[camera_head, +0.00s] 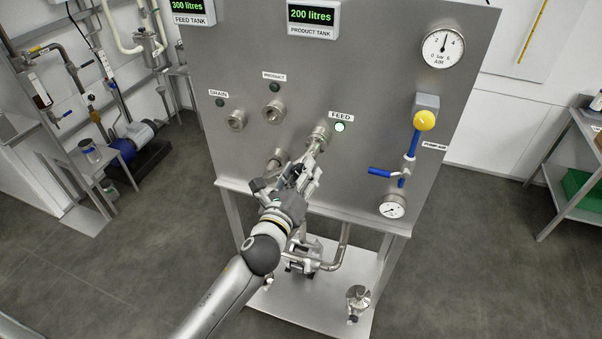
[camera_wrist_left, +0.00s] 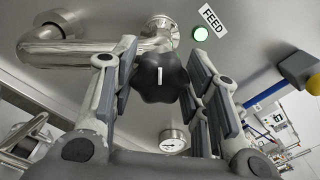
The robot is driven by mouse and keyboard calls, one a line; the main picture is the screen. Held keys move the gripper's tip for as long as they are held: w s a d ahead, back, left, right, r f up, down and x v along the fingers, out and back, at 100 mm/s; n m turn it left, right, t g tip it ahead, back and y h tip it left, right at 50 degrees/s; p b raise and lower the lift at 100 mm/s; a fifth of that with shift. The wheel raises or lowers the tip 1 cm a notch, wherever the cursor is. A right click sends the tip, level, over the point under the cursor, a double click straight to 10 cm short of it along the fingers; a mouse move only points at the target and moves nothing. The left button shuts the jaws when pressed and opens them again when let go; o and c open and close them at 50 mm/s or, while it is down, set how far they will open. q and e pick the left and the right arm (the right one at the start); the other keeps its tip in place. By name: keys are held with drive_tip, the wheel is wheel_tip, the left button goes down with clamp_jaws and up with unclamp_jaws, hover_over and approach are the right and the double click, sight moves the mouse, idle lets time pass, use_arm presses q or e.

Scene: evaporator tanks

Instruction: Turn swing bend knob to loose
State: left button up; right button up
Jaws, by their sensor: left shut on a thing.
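The swing bend knob (camera_wrist_left: 161,77) is dark and lobed, with a white line on its face. In the left wrist view it sits between the fingers of my left gripper (camera_wrist_left: 160,88), which is shut on it. Behind the knob, the steel swing bend pipe (camera_wrist_left: 95,50) runs to the left, near the FEED label (camera_wrist_left: 211,17) and its lit green light (camera_wrist_left: 200,34). In the head view my left gripper (camera_head: 304,174) is at the panel just below the FEED port (camera_head: 318,135) and hides the knob. My right gripper is in neither view.
The steel panel (camera_head: 250,60) carries PRODUCT (camera_head: 274,110) and DRAIN (camera_head: 236,119) ports to the left. A yellow knob (camera_head: 424,120), a blue-handled valve (camera_head: 380,172) and a gauge (camera_head: 392,207) are to the right. Pipes and a pump stand below.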

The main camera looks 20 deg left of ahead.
use_arm(q)
drive_tip(key=n, duration=1.2)
drive_tip(key=shift+n, duration=0.3)
drive_tip(key=n, duration=0.4)
drive_tip(key=shift+n, duration=0.3)
drive_tip(key=n+p, duration=0.1)
drive_tip(key=n, duration=0.2)
drive_tip(key=shift+n, duration=0.3)
drive_tip(key=n, duration=0.3)
drive_tip(key=shift+n+p, duration=0.3)
drive_tip(key=shift+p, duration=0.1)
drive_tip(key=n+p, duration=0.1)
drive_tip(key=n, duration=0.3)
drive_tip(key=shift+n+p, duration=0.35)
drive_tip(key=shift+n, duration=1.55)
